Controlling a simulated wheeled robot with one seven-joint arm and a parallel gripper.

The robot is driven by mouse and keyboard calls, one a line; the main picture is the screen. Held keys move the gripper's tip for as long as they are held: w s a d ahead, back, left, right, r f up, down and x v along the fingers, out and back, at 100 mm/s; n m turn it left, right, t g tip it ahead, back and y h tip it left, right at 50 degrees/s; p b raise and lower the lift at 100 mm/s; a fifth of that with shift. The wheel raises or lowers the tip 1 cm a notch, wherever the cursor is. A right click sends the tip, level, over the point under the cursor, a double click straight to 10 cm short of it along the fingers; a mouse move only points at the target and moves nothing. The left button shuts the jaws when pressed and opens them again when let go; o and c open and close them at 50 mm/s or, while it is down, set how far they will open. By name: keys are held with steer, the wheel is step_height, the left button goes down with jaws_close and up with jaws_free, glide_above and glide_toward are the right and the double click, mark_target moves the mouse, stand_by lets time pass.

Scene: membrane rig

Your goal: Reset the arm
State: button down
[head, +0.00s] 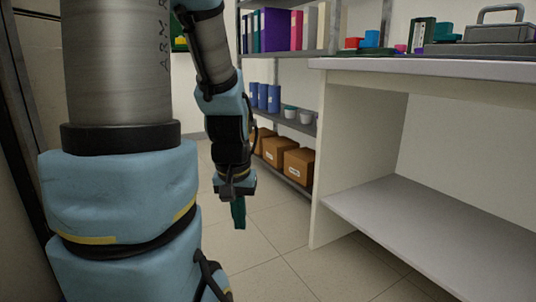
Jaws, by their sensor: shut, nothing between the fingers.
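My arm fills the left of the head view, with blue joint covers and grey links. It hangs downward. My gripper (239,213) is at its lower end, fingers pointing at the floor. The dark teal fingers look closed together with nothing between them. The gripper hangs over the open tiled floor, left of the white workbench and apart from it.
A white workbench (440,70) with an empty lower shelf (420,235) stands at right. A grey case (490,38) and small colored items lie on top. Behind, a metal shelf holds binders (275,30), blue containers (262,98) and cardboard boxes (298,165). Floor (280,260) is clear.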

step_height(320, 180, up, 38)
steer(key=p, duration=3.7)
steer(key=shift+s+a, duration=0.2)
steer(key=shift+s, duration=0.1)
